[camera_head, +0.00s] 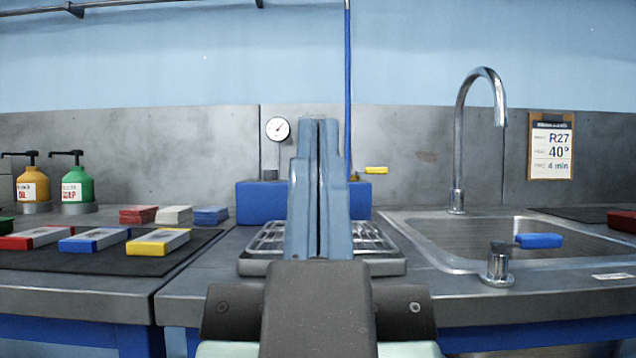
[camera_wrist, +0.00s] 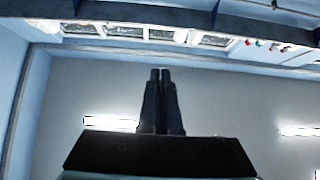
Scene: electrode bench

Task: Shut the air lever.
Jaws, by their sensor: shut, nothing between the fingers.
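A small yellow lever (camera_head: 377,170) sticks out to the right, roughly level, above the right part of a blue box (camera_head: 262,202) at the back of the bench. A thin blue hose (camera_head: 347,90) runs down the wall to its fitting, partly hidden by my gripper. My gripper (camera_head: 318,124) stands upright in the middle of the head view, fingers together and empty, left of the lever and nearer the camera. The wrist view shows the shut fingers (camera_wrist: 160,74) against the ceiling; the lever is not in that view.
A round gauge (camera_head: 278,129) rises left of my gripper. A wire rack (camera_head: 385,248) sits behind my arm. Colored boxes (camera_head: 158,241) and pump bottles (camera_head: 77,188) stand left.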

